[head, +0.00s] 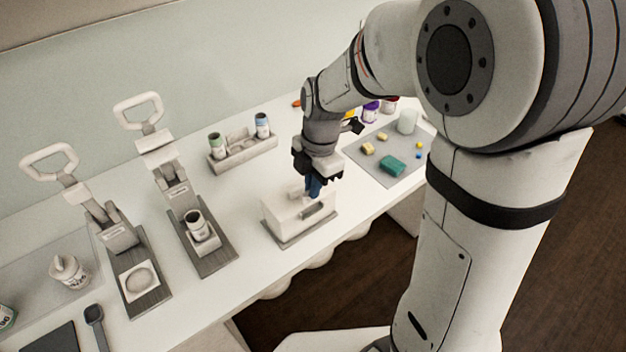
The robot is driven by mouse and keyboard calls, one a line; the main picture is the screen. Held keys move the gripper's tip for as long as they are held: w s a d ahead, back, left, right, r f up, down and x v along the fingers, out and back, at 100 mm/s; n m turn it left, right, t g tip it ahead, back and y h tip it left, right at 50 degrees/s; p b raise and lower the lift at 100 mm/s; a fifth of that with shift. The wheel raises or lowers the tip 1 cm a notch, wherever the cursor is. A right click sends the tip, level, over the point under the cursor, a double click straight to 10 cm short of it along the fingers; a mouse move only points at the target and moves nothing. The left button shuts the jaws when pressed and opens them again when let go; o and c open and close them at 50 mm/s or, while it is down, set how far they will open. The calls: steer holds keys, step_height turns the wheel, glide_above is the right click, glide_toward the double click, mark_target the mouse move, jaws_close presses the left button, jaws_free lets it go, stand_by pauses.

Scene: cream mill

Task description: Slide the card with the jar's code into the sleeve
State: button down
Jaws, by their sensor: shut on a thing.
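My gripper (315,183) points down at the top of a white box (285,222), near its back right. Its jaws are shut on a thin thing, presumably a card, which is mostly hidden by the fingers; no code on it can be read. The box stands on a grey base and has a dark slot-like recess on its front face. I cannot tell whether the held thing touches the box. A white jar with a dark opening (194,222) sits on the right lever stand (215,262). I cannot pick out the sleeve for certain.
A left lever stand (150,298) holds a round pad. A rack (243,152) with two small jars stands behind. A grey mat (362,158) bears a green block, yellow pieces and a white cylinder.

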mark_target(312, 213)
steer(key=shift+s+f, duration=0.15)
steer(key=shift+f, duration=0.45)
steer(key=shift+f+b, duration=0.45)
steer(key=shift+b, duration=0.45)
stand_by(0.6)
steer(key=shift+f+b, duration=0.5)
steer(key=shift+f+b, duration=0.35)
steer(key=shift+b, duration=0.1)
steer(key=shift+s+f+b, duration=0.1)
steer(key=shift+f+b, duration=0.15)
steer(key=shift+b, duration=0.05)
stand_by(0.9)
steer(key=c, duration=1.5)
jaws_free()
steer(key=shift+s+d, duration=0.1)
steer(key=shift+s, duration=0.05)
steer(key=shift+r, duration=0.1)
